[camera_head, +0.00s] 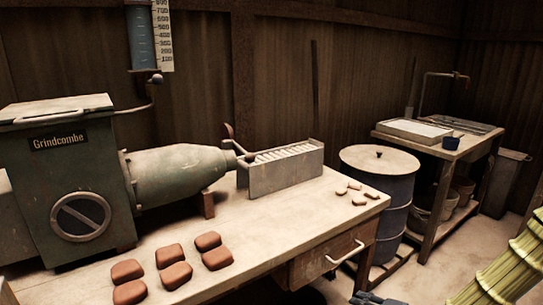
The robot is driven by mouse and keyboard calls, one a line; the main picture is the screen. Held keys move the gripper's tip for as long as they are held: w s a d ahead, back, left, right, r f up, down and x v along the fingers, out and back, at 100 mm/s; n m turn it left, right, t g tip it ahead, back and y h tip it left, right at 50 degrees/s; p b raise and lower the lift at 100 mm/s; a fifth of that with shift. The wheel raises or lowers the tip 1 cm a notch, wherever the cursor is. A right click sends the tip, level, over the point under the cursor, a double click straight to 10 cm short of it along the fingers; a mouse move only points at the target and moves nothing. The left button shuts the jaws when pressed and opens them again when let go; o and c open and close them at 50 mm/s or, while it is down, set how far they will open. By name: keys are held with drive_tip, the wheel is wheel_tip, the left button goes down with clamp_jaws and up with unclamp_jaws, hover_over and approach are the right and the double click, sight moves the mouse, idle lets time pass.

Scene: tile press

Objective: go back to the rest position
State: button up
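A dark blue-grey piece, which looks like part of my gripper (374,299), just shows at the bottom edge, right of centre. It is in front of the workbench (270,222) and low, apart from the things on it. Most of it is cut off by the frame, so I cannot tell whether its fingers are open or shut, or whether it holds anything.
On the bench stand the green Grindcombe machine (75,185), a metal slotted box (285,170), several red-brown blocks (175,275) and small pale pieces. A lidded blue drum (385,205) and sink table (440,150) stand right. A yellow-green ribbed object (508,265) fills the lower right.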

drive_tip(key=s+a+f+n+g+h, duration=0.2)
drive_tip(key=s+a+f+n+g, duration=0.15)
drive_tip(key=s+f, duration=0.75)
drive_tip(key=s+a+f+n+g+h, duration=0.25)
drive_tip(key=s+f+g, duration=0.25)
drive_tip(key=s+f, duration=0.6)
drive_tip(key=s+d+n+g+h, duration=0.1)
drive_tip(key=s+n+g+h, duration=0.15)
drive_tip(key=s, duration=1.15)
wheel_tip(320, 180, up, 24)
drive_tip(key=p, duration=2.4)
drive_tip(key=shift+w+n, duration=0.4)
drive_tip(key=shift+n, duration=0.05)
drive_tip(key=shift+d, duration=0.1)
